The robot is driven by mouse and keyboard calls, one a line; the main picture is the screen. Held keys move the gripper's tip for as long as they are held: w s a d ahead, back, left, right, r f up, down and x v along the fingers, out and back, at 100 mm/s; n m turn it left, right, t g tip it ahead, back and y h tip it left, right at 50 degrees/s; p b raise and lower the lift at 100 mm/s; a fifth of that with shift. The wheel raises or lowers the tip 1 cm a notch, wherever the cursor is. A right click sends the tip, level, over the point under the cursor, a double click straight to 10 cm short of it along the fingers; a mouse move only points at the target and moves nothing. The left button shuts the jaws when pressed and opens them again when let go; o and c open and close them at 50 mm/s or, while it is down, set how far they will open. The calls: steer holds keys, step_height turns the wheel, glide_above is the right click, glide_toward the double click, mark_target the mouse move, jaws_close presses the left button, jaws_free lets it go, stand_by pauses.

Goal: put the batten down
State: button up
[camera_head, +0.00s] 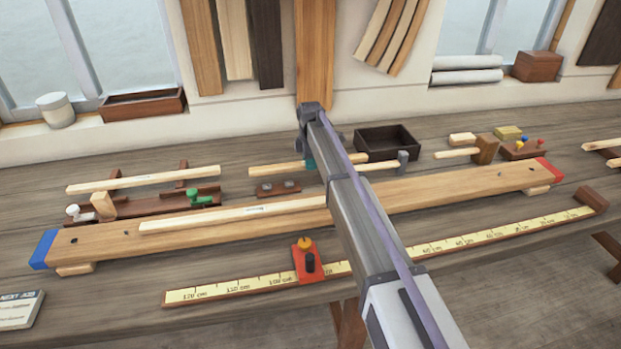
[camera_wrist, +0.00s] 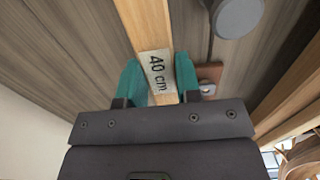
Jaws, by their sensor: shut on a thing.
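A pale wooden batten (camera_wrist: 147,25) marked "40 cm" lies between the teal fingers of my gripper (camera_wrist: 158,82) in the wrist view. My gripper is shut on it. In the head view, a pale strip at the back of the bench, apparently this batten (camera_head: 272,170), shows left of my gripper (camera_head: 311,163). My arm hides its middle. I cannot tell whether it touches the bench. Another batten (camera_head: 235,213) lies on the long plank (camera_head: 440,193) with blue and red ends.
A brown block with two metal studs (camera_head: 278,188) sits near my gripper. A grey-headed tool (camera_head: 403,159) is to the right, with a dark open tray (camera_head: 388,141) behind. A yellow ruler (camera_head: 440,249) with a red slider (camera_head: 306,262) runs along the front. A short batten (camera_head: 456,153) meets a block.

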mark_target(310, 175)
step_height(310, 175, down, 4)
steer(key=b, duration=0.3)
steer(key=shift+r, duration=0.35)
steer(key=shift+c, duration=0.4)
steer(key=shift+f, duration=0.2)
steer(key=o, duration=1.1)
steer(key=shift+c, duration=0.2)
steer(key=shift+r, duration=0.1)
step_height(310, 175, up, 12)
steer(key=p, duration=1.2)
steer(key=shift+r, duration=0.25)
steer(key=shift+f, duration=0.15)
